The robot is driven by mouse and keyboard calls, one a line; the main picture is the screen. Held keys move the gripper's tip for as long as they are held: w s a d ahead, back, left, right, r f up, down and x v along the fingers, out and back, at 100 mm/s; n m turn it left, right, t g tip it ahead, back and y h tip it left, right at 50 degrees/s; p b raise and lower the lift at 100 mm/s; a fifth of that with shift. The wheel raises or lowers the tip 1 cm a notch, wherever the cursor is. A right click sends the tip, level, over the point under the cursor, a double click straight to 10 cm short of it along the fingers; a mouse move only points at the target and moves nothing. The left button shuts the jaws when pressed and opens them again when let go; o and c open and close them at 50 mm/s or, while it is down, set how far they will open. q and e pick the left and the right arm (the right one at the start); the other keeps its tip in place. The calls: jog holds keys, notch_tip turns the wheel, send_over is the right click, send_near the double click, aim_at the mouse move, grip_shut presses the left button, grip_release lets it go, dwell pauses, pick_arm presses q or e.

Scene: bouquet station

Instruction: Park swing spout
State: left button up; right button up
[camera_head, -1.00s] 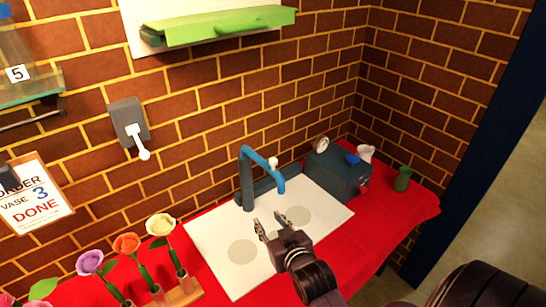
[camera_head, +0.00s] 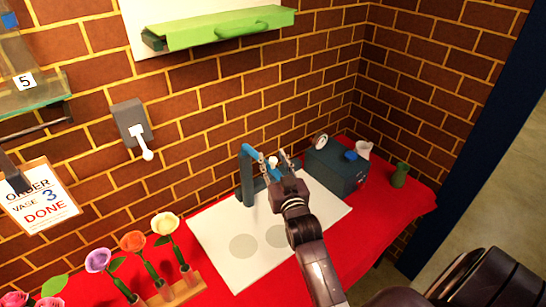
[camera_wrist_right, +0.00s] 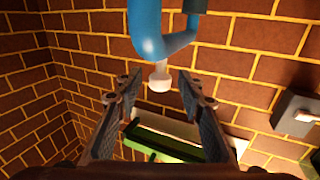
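The blue swing spout (camera_head: 248,170) rises from the back of the white board on the red counter. Its outer end is partly hidden by my right gripper (camera_head: 278,158). A small white knob (camera_head: 273,160) shows near the fingertips. In the right wrist view the blue spout (camera_wrist_right: 147,30) hangs at the top, with the white knob (camera_wrist_right: 159,78) between and beyond the open fingertips. The fingers (camera_wrist_right: 158,88) are apart, and I see no clear contact with the spout or knob. My left gripper is not in view.
The white board (camera_head: 225,235) has two grey circles. A dark teal box (camera_head: 335,172) and a green vase (camera_head: 399,175) stand to the right. Flowers in a wooden rack (camera_head: 182,290) stand at the left. A grey wall switch (camera_head: 128,118) and green-fronted shelf (camera_head: 220,27) are on the brick wall.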

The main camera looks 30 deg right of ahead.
jog(key=shift+c, duration=0.7)
jog(key=shift+w, duration=0.1)
grip_shut()
jog(key=shift+d, duration=0.15)
